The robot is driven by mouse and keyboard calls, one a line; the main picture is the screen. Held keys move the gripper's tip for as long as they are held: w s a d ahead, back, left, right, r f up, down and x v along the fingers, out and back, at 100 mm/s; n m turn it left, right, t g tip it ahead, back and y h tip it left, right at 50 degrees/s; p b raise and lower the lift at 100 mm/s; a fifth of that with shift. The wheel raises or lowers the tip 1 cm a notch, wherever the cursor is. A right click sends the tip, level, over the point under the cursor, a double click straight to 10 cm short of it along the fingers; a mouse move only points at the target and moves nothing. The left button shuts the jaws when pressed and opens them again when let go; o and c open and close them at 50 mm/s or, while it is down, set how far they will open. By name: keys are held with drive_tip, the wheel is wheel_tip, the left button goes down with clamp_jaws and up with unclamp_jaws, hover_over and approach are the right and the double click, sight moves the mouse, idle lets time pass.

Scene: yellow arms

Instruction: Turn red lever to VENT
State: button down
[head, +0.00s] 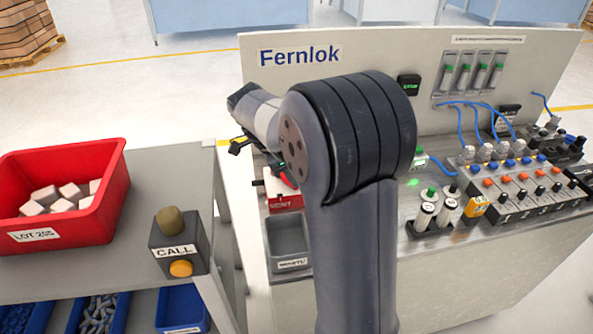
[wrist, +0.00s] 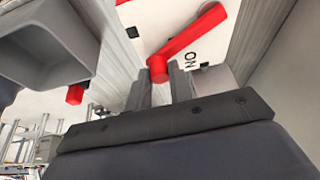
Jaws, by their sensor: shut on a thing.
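In the wrist view the red lever (wrist: 194,33) lies slanted across a white plate (wrist: 150,38), from upper right down to its knob end. My gripper (wrist: 161,82) has its two grey fingers on either side of that end and is shut on it. In the head view a red VENT label (head: 284,203) shows on the valve box left of my arm. My arm hides most of the lever and fingers there.
A grey bin (head: 288,240) stands in front of the valve box; it also shows in the wrist view (wrist: 50,42). The Fernlok back panel (head: 340,60) rises behind. Right are knobs and blue hoses. A left table holds a red crate (head: 100,210) and CALL box (head: 178,243).

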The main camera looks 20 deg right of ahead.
drive_tip(key=a+m, duration=0.1)
drive_tip(key=a+m+g, duration=0.1)
drive_tip(key=m, duration=0.1)
drive_tip(key=shift+s+r+y+p, duration=0.1)
drive_tip(key=shift+y+p, duration=0.2)
drive_tip(key=shift+p, duration=0.05)
drive_tip(key=shift+a+m+g+y+p, duration=0.25)
drive_tip(key=shift+a+m, duration=0.2)
drive_tip(key=shift+m, duration=0.35)
drive_tip(key=shift+a+m+g+y+p, duration=0.15)
drive_tip(key=shift+a+m+g, duration=0.25)
drive_tip(key=shift+m, duration=0.4)
drive_tip(key=c, duration=1.3)
unclamp_jaws()
drive_tip(key=p+v, duration=0.1)
drive_tip(key=v, duration=0.9)
drive_tip(key=shift+a+r, duration=0.25)
drive_tip(key=shift+a, duration=0.05)
